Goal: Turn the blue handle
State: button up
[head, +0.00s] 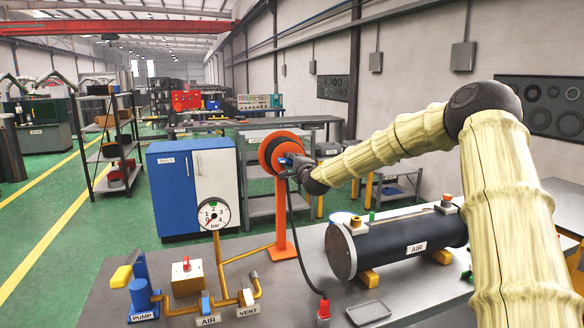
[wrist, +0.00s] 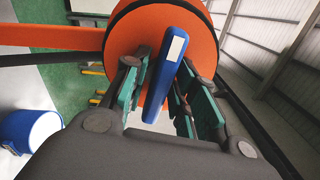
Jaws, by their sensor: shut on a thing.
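The blue handle (wrist: 162,90) is a flat bar with a white patch near its upper end. In the wrist view it stands tilted slightly to the right, in front of an orange round disc (wrist: 122,25). My gripper (wrist: 160,76) has its teal-padded fingers on both sides of the bar and is shut on it. In the head view the orange disc (head: 270,146) sits on top of an orange post (head: 281,215). My gripper (head: 292,163) is at the disc's right side, where it mostly hides the handle.
The grey bench carries a black AIR cylinder (head: 400,243), a pressure gauge (head: 214,214), a blue pump (head: 140,294) and a small tray (head: 368,312). A dark cable (head: 303,255) hangs from near the disc to a red plug (head: 324,307). A blue-and-white cabinet (head: 172,194) stands behind.

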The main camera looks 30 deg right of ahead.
jog(key=n+b, duration=0.4)
jog(key=shift+f, duration=0.3)
jog(key=n+b, duration=0.3)
jog(key=n, duration=0.2)
jog(key=n+b, duration=0.3)
jog(key=n, duration=0.1)
jog(key=shift+n, duration=0.3)
jog(key=n+b, duration=0.2)
jog(key=n, duration=0.3)
jog(key=shift+a+b, duration=0.1)
jog(key=shift+b, duration=0.25)
jog(key=n+b, duration=0.2)
jog(key=n, duration=0.4)
jog(key=n+b, duration=0.2)
jog(key=n, duration=0.2)
jog(key=n+b, duration=0.2)
jog(key=n, duration=0.3)
jog(key=shift+n+b, duration=0.4)
jog(key=shift+r+n+b, duration=0.15)
jog(key=shift+n+b, duration=0.75)
jog(key=shift+n, duration=0.8)
